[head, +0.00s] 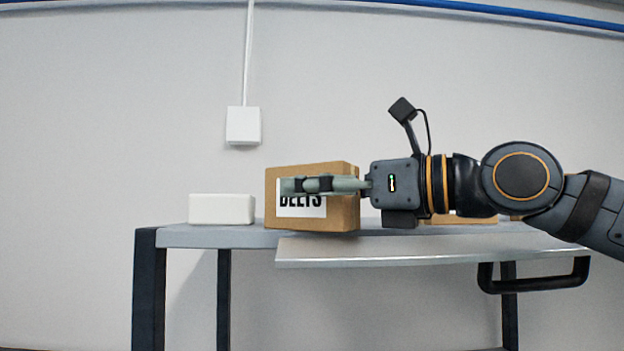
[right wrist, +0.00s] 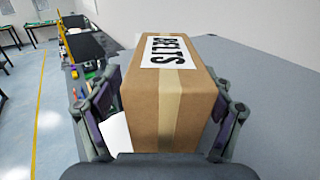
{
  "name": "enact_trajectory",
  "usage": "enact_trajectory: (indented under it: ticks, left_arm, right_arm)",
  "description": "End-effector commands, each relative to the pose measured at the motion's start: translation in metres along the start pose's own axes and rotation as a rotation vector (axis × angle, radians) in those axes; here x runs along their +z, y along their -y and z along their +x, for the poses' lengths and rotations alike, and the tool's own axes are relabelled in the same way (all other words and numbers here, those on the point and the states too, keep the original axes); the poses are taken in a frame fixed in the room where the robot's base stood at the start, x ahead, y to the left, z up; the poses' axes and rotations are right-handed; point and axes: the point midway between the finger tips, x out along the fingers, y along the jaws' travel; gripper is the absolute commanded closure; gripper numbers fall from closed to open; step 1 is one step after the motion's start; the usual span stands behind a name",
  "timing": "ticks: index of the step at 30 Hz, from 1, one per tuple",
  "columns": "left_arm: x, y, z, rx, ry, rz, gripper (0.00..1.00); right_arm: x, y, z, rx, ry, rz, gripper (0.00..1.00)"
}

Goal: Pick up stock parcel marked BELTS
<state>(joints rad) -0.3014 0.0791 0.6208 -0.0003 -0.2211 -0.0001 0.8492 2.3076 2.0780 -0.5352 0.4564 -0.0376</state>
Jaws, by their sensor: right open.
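The stock parcel marked BELTS (head: 342,212) is a brown cardboard box with a white label, standing upright on the grey table. My right gripper (head: 290,186) reaches in from the right in the head view, and its fingers cover the upper part of the label. In the right wrist view the parcel (right wrist: 172,112) fills the middle, between the two spread fingers of my right gripper (right wrist: 165,112). The gripper is open, with one finger on each side of the box. Whether either finger touches the cardboard is hard to tell. My left gripper is not in view.
A white box (head: 222,209) stands left of the parcel on the grey table (head: 200,238). Another low brown box (head: 460,219) lies behind my right arm. A flat grey panel (head: 400,252) juts out at the table's front, with a black handle (head: 535,285) at right.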

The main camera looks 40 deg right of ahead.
Motion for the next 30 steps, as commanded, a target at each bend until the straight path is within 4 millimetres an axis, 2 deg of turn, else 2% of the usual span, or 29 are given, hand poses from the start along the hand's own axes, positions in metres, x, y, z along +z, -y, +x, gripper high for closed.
enact_trajectory:
  ticks: [1, 8, 11, 23, 24, 30]
  left_arm:
    - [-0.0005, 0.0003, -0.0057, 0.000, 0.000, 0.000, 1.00]
    - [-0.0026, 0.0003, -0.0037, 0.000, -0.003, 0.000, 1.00]
    - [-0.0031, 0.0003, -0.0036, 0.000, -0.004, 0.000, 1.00]
    - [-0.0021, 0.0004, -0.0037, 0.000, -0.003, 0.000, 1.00]
    - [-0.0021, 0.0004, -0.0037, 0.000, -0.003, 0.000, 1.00]
    - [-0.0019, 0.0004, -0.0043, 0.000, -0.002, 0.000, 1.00]
  right_arm:
    - [0.0019, 0.0001, 0.0046, 0.000, -0.003, 0.001, 0.19]
    - [-0.0009, -0.0001, 0.0069, 0.000, 0.000, 0.000, 0.19]
    - [-0.0008, -0.0001, 0.0067, 0.000, 0.000, 0.000, 0.30]
    - [-0.0009, -0.0001, 0.0066, 0.000, 0.000, 0.000, 0.84]
    - [-0.0003, 0.0000, 0.0065, 0.000, 0.001, 0.000, 0.87]
    - [0.0000, 0.0001, 0.0065, 0.000, 0.000, 0.000, 0.87]
